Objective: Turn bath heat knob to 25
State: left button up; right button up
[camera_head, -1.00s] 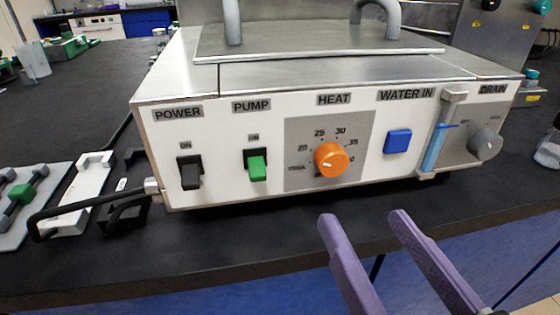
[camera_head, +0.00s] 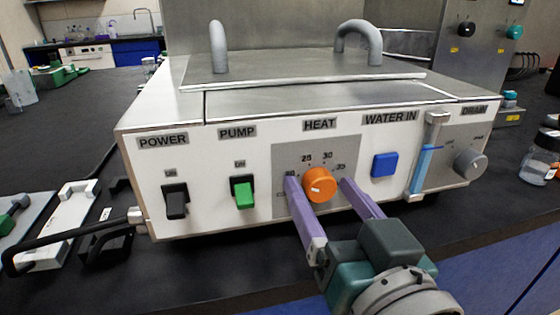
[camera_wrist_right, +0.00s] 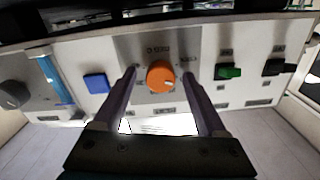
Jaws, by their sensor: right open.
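The orange heat knob (camera_head: 320,184) sits on a grey dial plate (camera_head: 345,150) under the HEAT label, on the front of the white bath (camera_head: 275,219). My right gripper (camera_head: 323,184) is open, with one purple finger on each side of the knob. In the right wrist view the knob (camera_wrist_right: 160,76) stands between the fingertips, with gaps showing on both sides. I cannot tell whether the tips touch the plate. My left gripper is not in view.
A black power switch (camera_head: 175,201) and a green pump switch (camera_head: 243,192) are left of the knob. A blue water-in button (camera_head: 384,165) and a grey drain knob (camera_head: 470,163) are to the right. A glass bottle (camera_head: 539,158) stands at the far right.

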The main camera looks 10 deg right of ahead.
grip_shut()
dwell(0.5)
jog(key=shift+m, duration=0.3)
jog(key=m+p, duration=0.1)
jog(key=m, duration=0.2)
jog(key=shift+r, duration=0.1)
jog(key=m, duration=0.5)
dwell(0.5)
